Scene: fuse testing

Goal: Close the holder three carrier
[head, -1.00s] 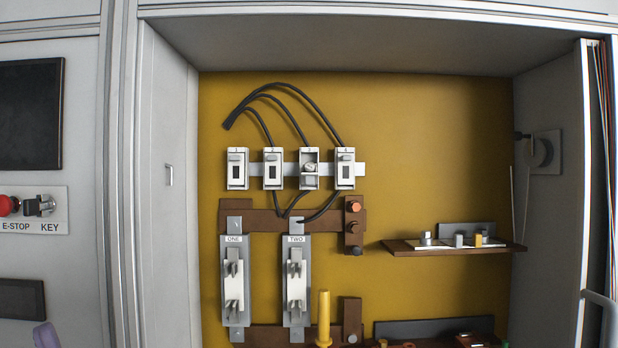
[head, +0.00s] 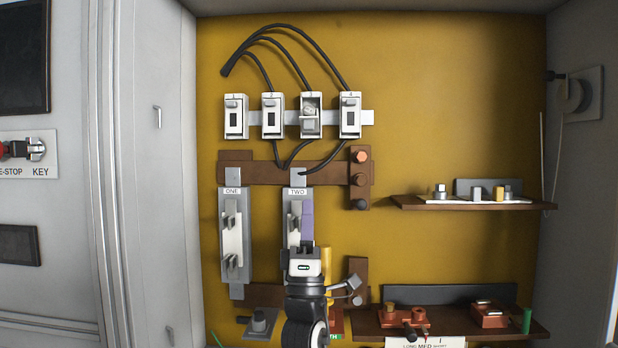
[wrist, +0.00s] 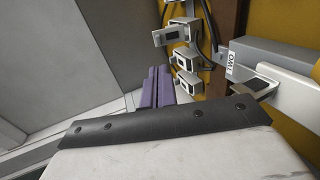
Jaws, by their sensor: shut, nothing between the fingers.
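Four white fuse holders sit in a row on a rail on the yellow back panel. Holder three (head: 310,115), third from left, looks different from its neighbours: its carrier (head: 310,101) is tilted out and its inside shows. The other three have flat fronts with a dark window. My gripper (head: 307,212), with purple fingers, is shut and empty. It is below holder three, in front of the TWO unit, apart from the holders. In the wrist view the shut fingers (wrist: 155,88) point toward several holders (wrist: 186,58); I cannot tell there which is three.
Black cables arch above the holders. The ONE unit (head: 231,234) and TWO unit (head: 292,188) hang below. A shelf with small parts (head: 415,203) is at right, with a lower shelf (head: 365,322) beneath. The cabinet's left wall (head: 168,130) borders the panel.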

